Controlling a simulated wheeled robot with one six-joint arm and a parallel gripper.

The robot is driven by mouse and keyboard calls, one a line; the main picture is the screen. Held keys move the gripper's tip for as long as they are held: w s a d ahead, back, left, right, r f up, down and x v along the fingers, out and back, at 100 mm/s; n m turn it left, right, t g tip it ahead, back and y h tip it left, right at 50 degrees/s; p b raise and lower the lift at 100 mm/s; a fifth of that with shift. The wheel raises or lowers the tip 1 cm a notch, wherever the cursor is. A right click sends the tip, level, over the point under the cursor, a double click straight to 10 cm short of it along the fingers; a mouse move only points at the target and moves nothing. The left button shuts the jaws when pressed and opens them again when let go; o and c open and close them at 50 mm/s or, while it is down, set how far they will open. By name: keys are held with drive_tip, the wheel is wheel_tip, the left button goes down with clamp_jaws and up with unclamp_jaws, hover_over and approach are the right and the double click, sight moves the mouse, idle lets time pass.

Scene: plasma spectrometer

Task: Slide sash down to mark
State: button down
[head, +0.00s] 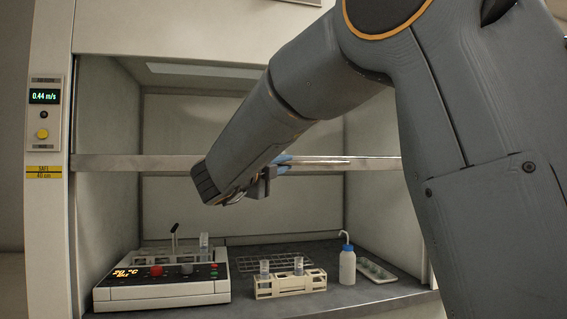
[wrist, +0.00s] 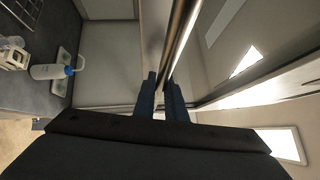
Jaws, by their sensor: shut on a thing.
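The sash (head: 120,162) of the fume hood shows as a horizontal metal bottom rail across the opening in the head view. Its left end is close to the height of the yellow "SAFE 40 cm" mark (head: 44,171) on the left post, seemingly slightly above the mark's middle. My gripper (head: 283,162) is at the rail, partly hidden behind my arm. In the wrist view the blue fingers of my gripper (wrist: 162,95) are shut on the sash's rail (wrist: 180,35), one finger on either side. The mark is not in the wrist view.
Inside the hood stand a white heater unit (head: 165,283), a tube rack (head: 290,285), a wire rack (head: 275,262), a wash bottle (head: 347,266) and a small tray (head: 376,271). They sit below the rail with open space between. A display (head: 44,97) reads 0.44 m/s.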

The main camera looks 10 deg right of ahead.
idle(0.3)
drive_tip(key=c, duration=1.8)
unclamp_jaws()
drive_tip(key=b+v, duration=0.1)
drive_tip(key=v, duration=0.7)
drive_tip(key=shift+w, duration=0.1)
drive_tip(key=shift+d, duration=0.1)
